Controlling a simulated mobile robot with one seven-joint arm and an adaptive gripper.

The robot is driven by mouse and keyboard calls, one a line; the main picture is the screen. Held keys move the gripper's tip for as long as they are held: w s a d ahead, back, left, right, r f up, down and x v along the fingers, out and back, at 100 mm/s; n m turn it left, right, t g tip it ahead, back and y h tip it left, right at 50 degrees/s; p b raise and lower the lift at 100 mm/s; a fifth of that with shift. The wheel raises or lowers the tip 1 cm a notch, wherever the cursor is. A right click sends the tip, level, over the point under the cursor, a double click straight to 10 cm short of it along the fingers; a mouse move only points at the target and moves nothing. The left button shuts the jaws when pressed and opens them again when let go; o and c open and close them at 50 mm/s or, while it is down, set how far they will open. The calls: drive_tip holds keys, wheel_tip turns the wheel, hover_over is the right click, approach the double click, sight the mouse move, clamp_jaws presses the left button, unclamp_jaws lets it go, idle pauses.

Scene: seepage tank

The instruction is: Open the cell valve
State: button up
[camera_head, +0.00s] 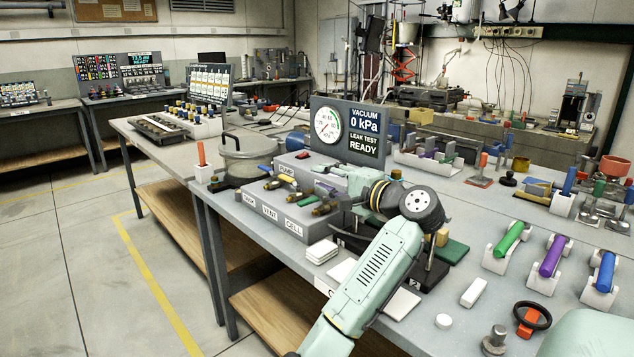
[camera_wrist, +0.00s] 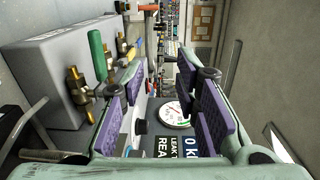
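The grey valve block (camera_head: 272,205) stands on the bench with labels for vent, cell and pump on it. The cell label (camera_head: 293,228) is at its front right. Above that label is a brass valve (camera_head: 322,207) with a green handle (camera_head: 325,188). In the wrist view the green handle (camera_wrist: 97,55) and its brass body (camera_wrist: 78,95) lie left of my fingers. My gripper (camera_wrist: 168,90) is open and empty, its purple pads apart, with the gauge panel seen between them. In the head view my gripper (camera_head: 325,172) is over the block's right end, partly hidden by my wrist.
Blue (camera_head: 264,170) and yellow (camera_head: 283,181) valve handles sit on the block. The panel behind (camera_head: 349,130) reads 0 kPa and leak test ready. A metal pot (camera_head: 248,158) stands left of the block. White pads (camera_head: 322,250) lie in front.

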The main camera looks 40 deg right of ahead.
drive_tip(key=shift+s+d+f, duration=0.1)
drive_tip(key=shift+s+f, duration=0.2)
drive_tip(key=shift+s, duration=0.75)
drive_tip(key=shift+s+f, duration=0.25)
drive_tip(key=shift+s, duration=0.8)
drive_tip(key=shift+r+p, duration=0.1)
drive_tip(key=shift+p, duration=0.45)
